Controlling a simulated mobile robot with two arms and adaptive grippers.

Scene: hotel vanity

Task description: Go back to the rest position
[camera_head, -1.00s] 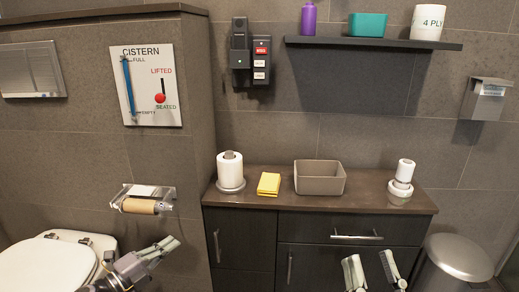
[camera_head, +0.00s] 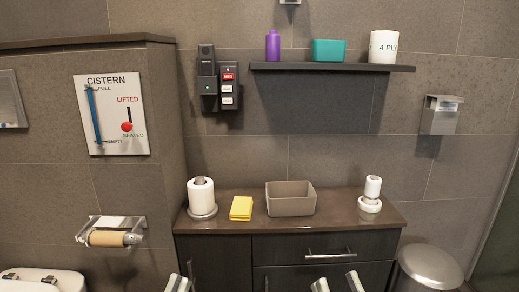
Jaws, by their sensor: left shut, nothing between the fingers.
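My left gripper (camera_head: 179,283) shows only its fingertips at the bottom edge, in front of the vanity cabinet's left end. Its fingers are close together and empty. My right gripper (camera_head: 337,283) is also at the bottom edge, in front of the drawers. Its two fingertips stand apart with nothing between them. Both arms and the rest of both grippers are below the picture. Neither gripper visibly touches anything.
The vanity counter (camera_head: 235,232) carries a paper roll on a stand (camera_head: 201,197), yellow cloth (camera_head: 241,208), grey bin (camera_head: 291,199) and white stacked item (camera_head: 371,193). A toilet (camera_head: 40,284) is lower left, a roll holder (camera_head: 110,232) above it, a trash can (camera_head: 429,266) right.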

